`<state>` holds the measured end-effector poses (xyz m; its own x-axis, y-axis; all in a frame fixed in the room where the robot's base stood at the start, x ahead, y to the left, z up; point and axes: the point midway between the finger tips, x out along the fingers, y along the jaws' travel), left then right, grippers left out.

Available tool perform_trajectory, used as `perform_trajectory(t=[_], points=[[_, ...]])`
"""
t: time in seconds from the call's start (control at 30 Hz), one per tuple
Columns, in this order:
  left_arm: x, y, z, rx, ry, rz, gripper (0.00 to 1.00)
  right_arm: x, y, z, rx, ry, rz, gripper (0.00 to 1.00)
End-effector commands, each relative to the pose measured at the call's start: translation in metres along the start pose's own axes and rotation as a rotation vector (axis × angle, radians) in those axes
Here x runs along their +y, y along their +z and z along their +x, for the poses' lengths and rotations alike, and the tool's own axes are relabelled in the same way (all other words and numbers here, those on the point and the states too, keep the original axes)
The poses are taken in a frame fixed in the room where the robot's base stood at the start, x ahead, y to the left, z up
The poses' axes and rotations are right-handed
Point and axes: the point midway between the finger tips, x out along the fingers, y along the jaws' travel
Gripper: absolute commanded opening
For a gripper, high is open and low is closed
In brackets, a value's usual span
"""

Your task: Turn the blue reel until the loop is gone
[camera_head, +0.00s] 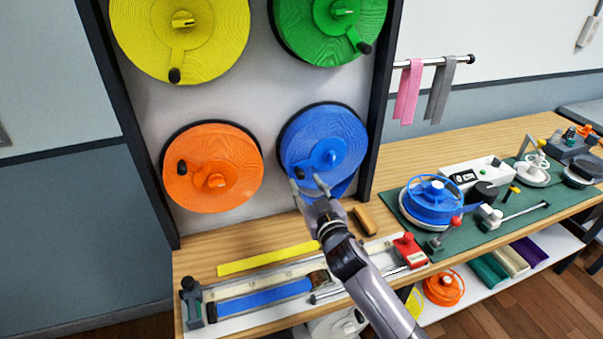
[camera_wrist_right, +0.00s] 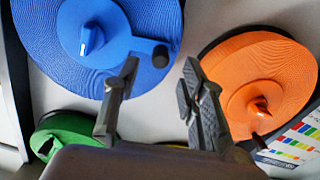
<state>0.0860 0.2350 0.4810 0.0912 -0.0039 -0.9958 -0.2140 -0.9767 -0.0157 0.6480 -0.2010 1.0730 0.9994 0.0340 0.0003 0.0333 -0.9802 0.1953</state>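The blue reel (camera_head: 340,125) is mounted on the upright board, with a blue crank arm and a dark knob (camera_head: 300,172) at its lower left. A slack bit of blue strap, the loop (camera_head: 343,188), shows below the reel, partly behind my right gripper. My right gripper (camera_head: 306,181) is open and empty just in front of the knob. In the right wrist view the blue reel (camera_wrist_right: 40,35) fills the upper left, and the knob (camera_wrist_right: 160,55) shows between and beyond the spread fingertips (camera_wrist_right: 160,66). My left gripper is out of view.
An orange reel (camera_head: 235,150) sits left of the blue one; yellow (camera_head: 220,50) and green (camera_head: 300,40) reels sit above. Below are a wooden bench (camera_head: 225,250), a yellow strip (camera_head: 265,259) and a wooden block (camera_head: 365,220). A green mat (camera_head: 520,220) with tools lies right.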

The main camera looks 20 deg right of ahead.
Motion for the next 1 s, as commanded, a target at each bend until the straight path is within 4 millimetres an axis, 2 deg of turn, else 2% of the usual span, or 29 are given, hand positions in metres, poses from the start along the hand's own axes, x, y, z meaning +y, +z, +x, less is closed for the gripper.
perform_trajectory(t=[0.13,0.37,0.77,1.0], points=[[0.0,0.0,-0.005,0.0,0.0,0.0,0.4,0.0,-0.002,0.023,0.0,0.0,0.001,0.38],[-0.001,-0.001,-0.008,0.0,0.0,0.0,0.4,0.0,-0.001,0.042,0.0,0.0,-0.001,0.38],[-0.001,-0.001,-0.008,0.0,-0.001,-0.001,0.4,0.0,0.0,0.046,0.0,0.0,0.001,0.37],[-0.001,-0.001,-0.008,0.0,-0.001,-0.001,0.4,0.0,0.0,0.046,0.0,0.0,0.0,0.21]])
